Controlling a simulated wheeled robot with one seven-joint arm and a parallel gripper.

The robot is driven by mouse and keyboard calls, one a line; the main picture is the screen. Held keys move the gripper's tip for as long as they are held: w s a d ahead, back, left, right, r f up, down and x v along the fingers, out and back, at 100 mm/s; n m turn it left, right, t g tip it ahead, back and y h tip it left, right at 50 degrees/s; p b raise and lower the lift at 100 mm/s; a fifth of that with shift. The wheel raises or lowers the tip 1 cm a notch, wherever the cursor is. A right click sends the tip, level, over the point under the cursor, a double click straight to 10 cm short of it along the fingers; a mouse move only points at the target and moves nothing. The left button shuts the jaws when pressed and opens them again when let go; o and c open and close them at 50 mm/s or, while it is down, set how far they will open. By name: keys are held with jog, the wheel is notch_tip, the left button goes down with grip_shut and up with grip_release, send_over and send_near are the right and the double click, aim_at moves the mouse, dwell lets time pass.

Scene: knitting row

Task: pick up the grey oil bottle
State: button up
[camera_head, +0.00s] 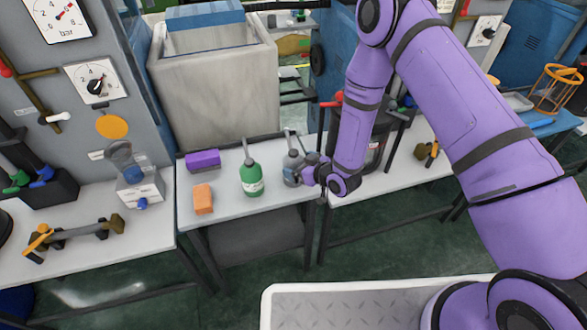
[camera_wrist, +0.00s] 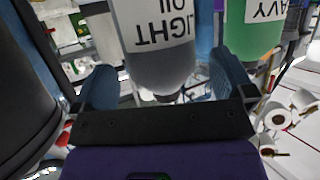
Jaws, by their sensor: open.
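The grey oil bottle (camera_head: 292,168) stands on the small table, to the right of the green bottle. In the wrist view the grey bottle (camera_wrist: 160,68) carries a white label reading "LIGHT OIL", upside down. My gripper (camera_head: 307,172) is at the bottle's right side in the head view and partly hides it. In the wrist view my gripper (camera_wrist: 165,82) is open, with one blue finger on each side of the bottle. I cannot tell whether either finger touches it.
A green bottle (camera_head: 251,179), labelled "HEAVY" in the wrist view (camera_wrist: 250,35), stands just left of the grey one. An orange block (camera_head: 203,199) and a purple block (camera_head: 203,161) lie farther left on the table (camera_head: 228,219). A large grey bin (camera_head: 215,95) stands behind.

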jog(key=shift+x, duration=1.65)
jog(key=c, duration=1.1)
jog(key=shift+r, duration=0.1)
